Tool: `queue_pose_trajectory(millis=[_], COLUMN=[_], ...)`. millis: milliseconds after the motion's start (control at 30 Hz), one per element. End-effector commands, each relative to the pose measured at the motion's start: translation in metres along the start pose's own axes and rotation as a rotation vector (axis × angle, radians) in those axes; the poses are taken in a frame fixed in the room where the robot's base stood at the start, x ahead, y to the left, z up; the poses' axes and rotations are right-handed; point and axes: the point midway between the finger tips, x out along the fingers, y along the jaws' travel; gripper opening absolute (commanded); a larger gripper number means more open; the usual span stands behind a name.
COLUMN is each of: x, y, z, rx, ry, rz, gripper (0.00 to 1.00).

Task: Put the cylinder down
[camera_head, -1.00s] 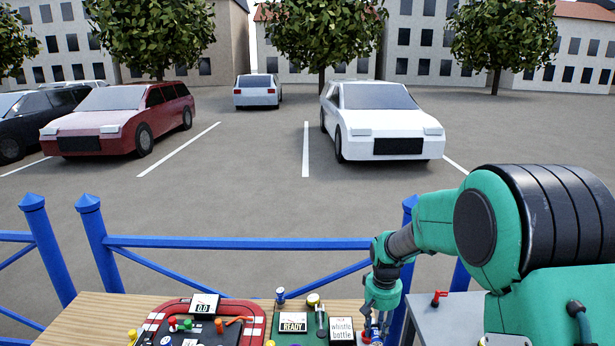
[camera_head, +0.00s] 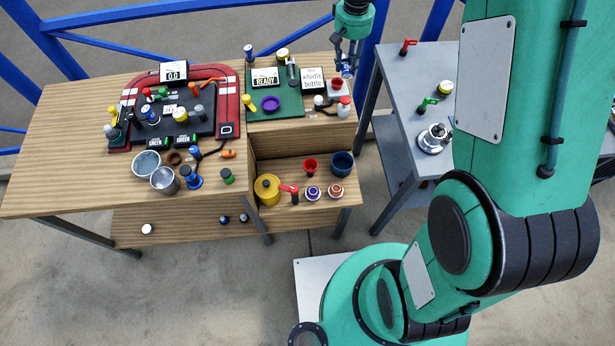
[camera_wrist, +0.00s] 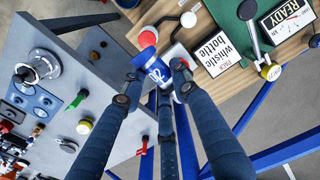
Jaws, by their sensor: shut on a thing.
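My gripper (camera_head: 348,58) is shut on a blue and white cylinder (camera_wrist: 154,70), marked "02" in the wrist view. The fingers (camera_wrist: 152,84) close around its sides and hide part of it. In the head view the cylinder (camera_head: 347,71) is small and hangs below the fingers, at the back right corner of the wooden table (camera_head: 75,125). In the wrist view it appears over the table's edge, by the grey bench. I cannot tell its height above the table.
A green mat (camera_head: 289,103) with a "READY" display lies left. The grey bench (camera_head: 406,110) is right. The table's left end is clear.

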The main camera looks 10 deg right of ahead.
Motion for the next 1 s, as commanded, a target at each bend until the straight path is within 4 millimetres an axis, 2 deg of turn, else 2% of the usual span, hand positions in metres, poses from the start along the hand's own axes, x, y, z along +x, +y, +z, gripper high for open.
queue_pose_trajectory(millis=[33, 333, 700, 1000], x=[-0.012, -0.011, -0.012, -0.009], y=[0.000, -0.062, -0.148, -0.181], z=[-0.001, 0.040, 0.123, 0.168], rx=[0.000, -0.020, -0.046, -0.055], ry=[0.003, 0.001, 0.000, 0.000], rz=[0.000, 0.000, 0.000, 0.000], gripper=[0.00, 0.00, 0.00, 0.00])
